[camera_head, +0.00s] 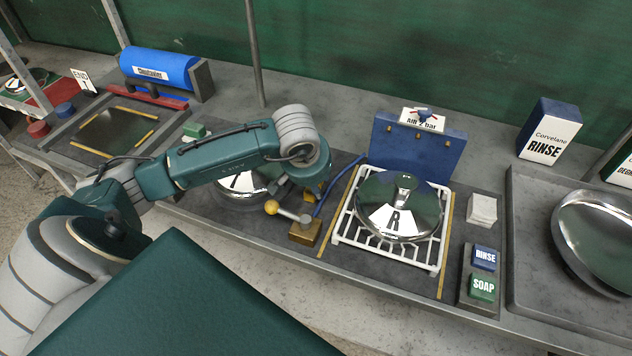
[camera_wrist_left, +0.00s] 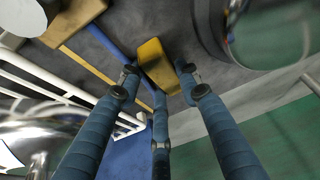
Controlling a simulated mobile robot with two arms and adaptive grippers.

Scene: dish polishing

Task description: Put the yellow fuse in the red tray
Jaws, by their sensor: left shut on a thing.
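The yellow fuse (camera_wrist_left: 157,65) is a small yellow block in the left wrist view, between the fingertips of my left gripper (camera_wrist_left: 159,76). The gripper is shut on it. In the head view my left gripper (camera_head: 316,180) is mostly hidden behind its own wrist, left of the white rack, with a bit of orange-yellow at its fingers. A flat red surface (camera_head: 52,93), probably the red tray, lies at the far left behind the END sign, far from the gripper. My right gripper is not in view.
A brass valve block (camera_head: 305,234) with a yellow-knobbed lever stands just below my gripper. A white rack (camera_head: 339,238) holds a shiny lid marked R. A blue cylinder (camera_head: 158,68) and a framed dark plate (camera_head: 110,133) stand toward the left. A thin post (camera_head: 255,55) rises behind my arm.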

